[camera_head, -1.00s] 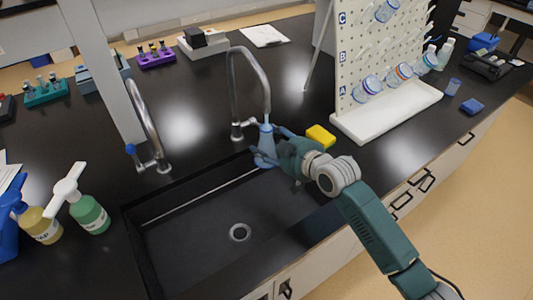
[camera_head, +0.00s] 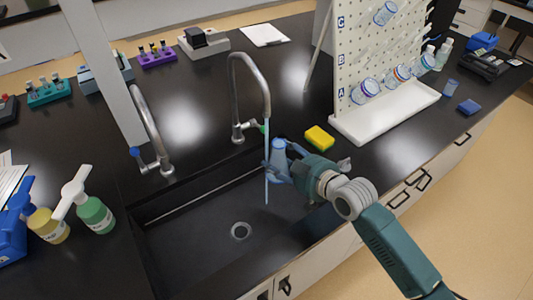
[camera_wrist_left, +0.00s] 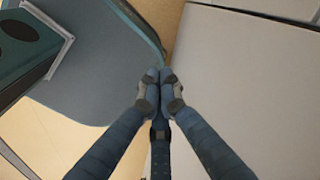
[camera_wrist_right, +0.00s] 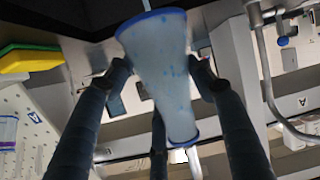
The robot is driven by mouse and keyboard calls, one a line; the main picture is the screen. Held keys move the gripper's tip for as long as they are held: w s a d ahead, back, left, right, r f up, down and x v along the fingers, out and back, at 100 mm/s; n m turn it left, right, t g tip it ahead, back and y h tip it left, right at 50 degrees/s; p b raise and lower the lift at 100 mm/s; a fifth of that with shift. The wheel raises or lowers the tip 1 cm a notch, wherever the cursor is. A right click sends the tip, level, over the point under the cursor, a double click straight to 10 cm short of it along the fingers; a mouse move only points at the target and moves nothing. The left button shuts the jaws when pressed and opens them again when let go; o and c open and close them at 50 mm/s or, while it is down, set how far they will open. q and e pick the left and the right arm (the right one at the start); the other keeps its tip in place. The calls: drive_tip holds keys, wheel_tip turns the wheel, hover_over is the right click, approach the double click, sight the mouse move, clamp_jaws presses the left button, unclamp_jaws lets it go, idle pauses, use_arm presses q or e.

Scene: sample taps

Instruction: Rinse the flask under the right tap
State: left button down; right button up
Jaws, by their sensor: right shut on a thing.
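The flask (camera_head: 278,157) is a translucent bluish cone with blue rims, held roughly upright just right of the water stream (camera_head: 267,180). It also shows in the right wrist view (camera_wrist_right: 162,75). My right gripper (camera_head: 276,167) is shut on it, with a finger on each side. The right tap (camera_head: 250,85) is a curved metal spout with a green handle (camera_head: 265,128). Its thin stream falls into the sink; the flask seems beside it, not under it. My left gripper (camera_wrist_left: 159,76) is shut and empty, seen only in the left wrist view.
The left tap (camera_head: 150,130) shows no stream. A yellow sponge (camera_head: 319,138) lies behind my right gripper. A pegboard rack (camera_head: 375,75) stands at the right; soap bottles (camera_head: 97,215) stand at the left.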

sight(285, 159)
drive_tip(key=shift+r+p+v, duration=0.1)
drive_tip(key=shift+p+v, duration=0.85)
drive_tip(key=shift+v, duration=0.35)
drive_tip(key=shift+r+p+v, duration=0.15)
drive_tip(key=shift+p+v, duration=0.75)
drive_tip(key=shift+v, duration=0.4)
drive_tip(key=shift+p+v, duration=0.6)
drive_tip(key=shift+v, duration=0.45)
drive_tip(key=shift+a, duration=0.15)
